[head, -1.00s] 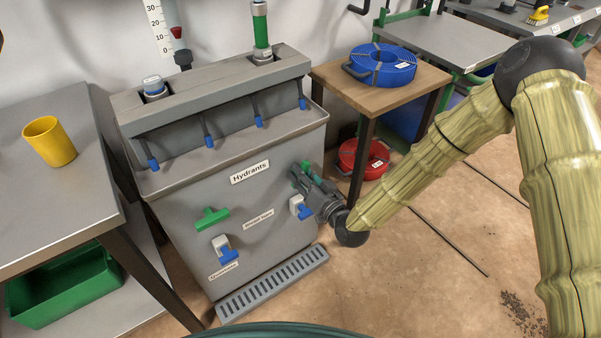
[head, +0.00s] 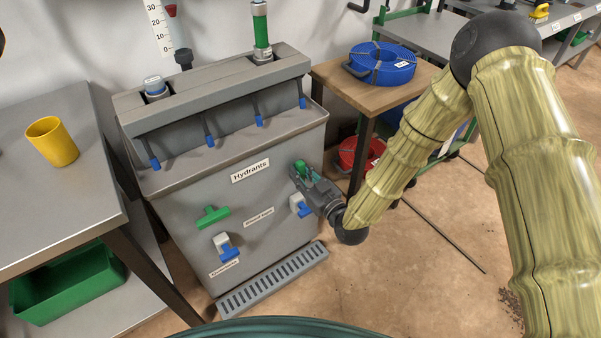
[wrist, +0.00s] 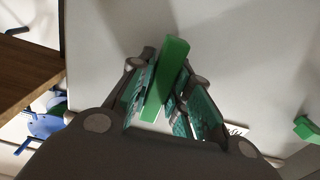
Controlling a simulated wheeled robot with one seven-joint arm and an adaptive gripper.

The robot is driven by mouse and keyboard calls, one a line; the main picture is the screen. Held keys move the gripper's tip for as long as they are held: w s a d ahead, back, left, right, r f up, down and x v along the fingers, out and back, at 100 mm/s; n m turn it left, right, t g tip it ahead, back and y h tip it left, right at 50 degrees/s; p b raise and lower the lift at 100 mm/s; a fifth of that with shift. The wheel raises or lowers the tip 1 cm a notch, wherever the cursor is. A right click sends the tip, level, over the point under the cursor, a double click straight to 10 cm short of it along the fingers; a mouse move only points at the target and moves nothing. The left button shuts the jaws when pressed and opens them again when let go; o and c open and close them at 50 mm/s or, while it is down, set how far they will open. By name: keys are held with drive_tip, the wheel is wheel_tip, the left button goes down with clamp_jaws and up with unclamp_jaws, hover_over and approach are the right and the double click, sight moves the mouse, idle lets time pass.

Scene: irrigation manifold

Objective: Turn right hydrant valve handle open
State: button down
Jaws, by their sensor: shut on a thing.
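The right hydrant handle (head: 302,168) is a green bar on the front of the grey hydrant cabinet (head: 180,240), near its right edge. My gripper (head: 306,174) is at this handle and shut on it. In the wrist view the green handle (wrist: 166,78) stands between the gripper's two fingers (wrist: 165,100), slightly tilted from the picture's vertical. The fingers hide part of the handle in the head view. The left green handle (head: 210,217) lies roughly level on the cabinet front, and its edge shows in the wrist view (wrist: 307,128).
Blue-handled taps stand below the handles, one at the left (head: 228,250) and one just below my gripper (head: 301,206). A drain grate (head: 272,284) runs along the cabinet's foot. A wooden table (head: 340,82) with a blue hose coil (head: 383,64) stands at the right.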

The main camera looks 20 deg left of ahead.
idle(0.3)
drive_tip(key=c, duration=1.3)
unclamp_jaws()
drive_tip(key=shift+c, duration=0.2)
drive_tip(key=v, duration=1.2)
drive_tip(key=shift+f, duration=0.1)
